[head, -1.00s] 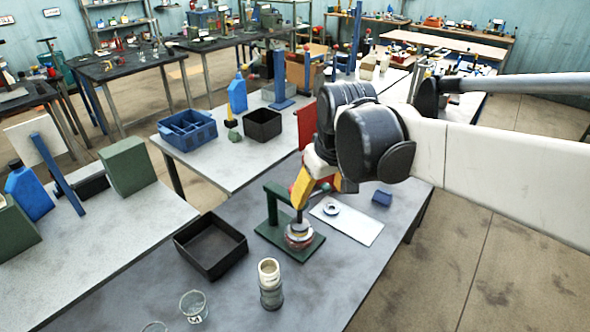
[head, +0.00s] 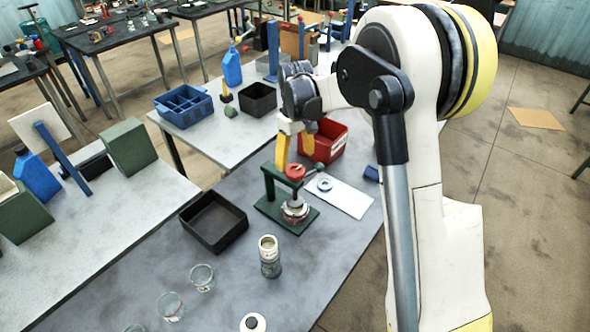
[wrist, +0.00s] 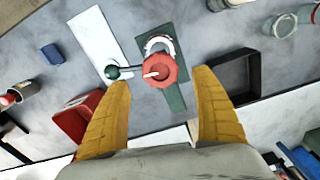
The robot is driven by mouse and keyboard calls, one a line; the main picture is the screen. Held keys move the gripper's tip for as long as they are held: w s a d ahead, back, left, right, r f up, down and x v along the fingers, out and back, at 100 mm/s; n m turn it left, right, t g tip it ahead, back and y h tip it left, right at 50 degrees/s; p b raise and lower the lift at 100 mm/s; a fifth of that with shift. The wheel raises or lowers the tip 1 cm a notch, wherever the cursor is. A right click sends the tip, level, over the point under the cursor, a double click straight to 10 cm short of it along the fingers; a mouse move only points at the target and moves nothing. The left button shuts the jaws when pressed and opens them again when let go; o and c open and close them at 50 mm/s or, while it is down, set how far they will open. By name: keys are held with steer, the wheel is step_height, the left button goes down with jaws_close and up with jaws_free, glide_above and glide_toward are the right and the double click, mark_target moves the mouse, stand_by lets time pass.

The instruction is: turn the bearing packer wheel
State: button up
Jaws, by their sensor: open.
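The bearing packer has a green stand (head: 269,193) on the grey table, with a red wheel (head: 295,171) on top and a pale ring-shaped part below it. In the wrist view the red wheel (wrist: 163,72) shows from above, with a dark knob (wrist: 113,72) on a thin arm at its left. My gripper (head: 294,157) has yellow fingers and is open above the packer. In the wrist view my gripper (wrist: 161,84) has its fingers wide apart, one on each side of the wheel, with gaps and nothing held. I cannot tell their exact height over it.
A black tray (head: 214,247) stands left of the packer and a bottle-like container (head: 269,262) in front. A white sheet (head: 349,197) with a small ring lies at the right. A red bin (head: 330,126) stands behind. Glass jars (head: 202,277) are near the front.

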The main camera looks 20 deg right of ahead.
mark_target(295, 170)
step_height(295, 170, down, 5)
steer(key=shift+f, duration=0.15)
steer(key=c, duration=1.2)
steer(key=shift+m+b, duration=1.35)
steer(key=shift+m, duration=1.25)
steer(key=shift+m+b, duration=0.8)
steer(key=shift+m, duration=1.8)
